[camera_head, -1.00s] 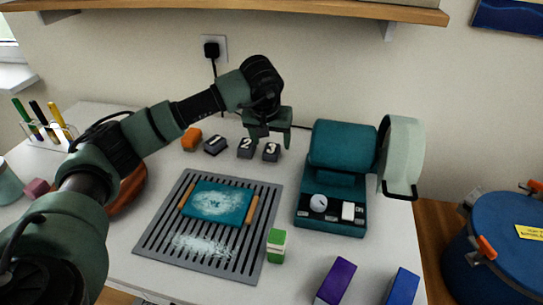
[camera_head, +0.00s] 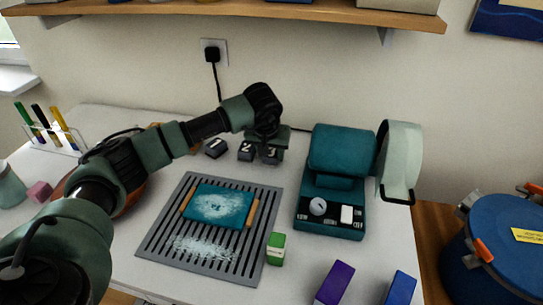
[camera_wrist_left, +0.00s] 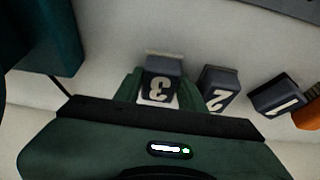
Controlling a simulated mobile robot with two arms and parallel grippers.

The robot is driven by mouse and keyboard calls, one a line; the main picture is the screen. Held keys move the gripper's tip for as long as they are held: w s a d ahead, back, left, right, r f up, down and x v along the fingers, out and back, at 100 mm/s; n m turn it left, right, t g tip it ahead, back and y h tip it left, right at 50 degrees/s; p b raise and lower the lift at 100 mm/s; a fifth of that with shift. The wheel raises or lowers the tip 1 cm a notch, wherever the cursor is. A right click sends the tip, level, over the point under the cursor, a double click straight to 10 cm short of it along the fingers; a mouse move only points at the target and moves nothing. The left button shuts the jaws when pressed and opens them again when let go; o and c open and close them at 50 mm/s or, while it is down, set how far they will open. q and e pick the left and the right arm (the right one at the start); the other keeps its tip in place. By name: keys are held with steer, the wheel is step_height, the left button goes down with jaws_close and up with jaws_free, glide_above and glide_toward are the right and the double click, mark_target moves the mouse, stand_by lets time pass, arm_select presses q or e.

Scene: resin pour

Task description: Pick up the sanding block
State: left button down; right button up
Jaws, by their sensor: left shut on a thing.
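My left gripper (camera_head: 268,152) is down at the back of the table, shut on the dark block marked 3 (camera_head: 270,157). In the left wrist view its green fingers (camera_wrist_left: 160,92) stand on both sides of block 3 (camera_wrist_left: 161,78). The block marked 2 (camera_head: 246,151) is close to its left, and the block marked 1 (camera_head: 216,147) is farther left. In the wrist view block 2 (camera_wrist_left: 218,88) and block 1 (camera_wrist_left: 275,97) sit to the right of the gripper. I cannot tell by look which object is the sanding block. My right gripper is not in view.
A grey slotted mat (camera_head: 160,245) holds a teal slab (camera_head: 218,206) and white powder. Green (camera_head: 276,249), purple (camera_head: 335,283) and blue (camera_head: 401,288) blocks are in front.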

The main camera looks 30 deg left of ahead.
mark_target(271, 153)
arm_select(q)
step_height(271, 153, up, 20)
steer(key=b, duration=0.2)
stand_by(0.4)
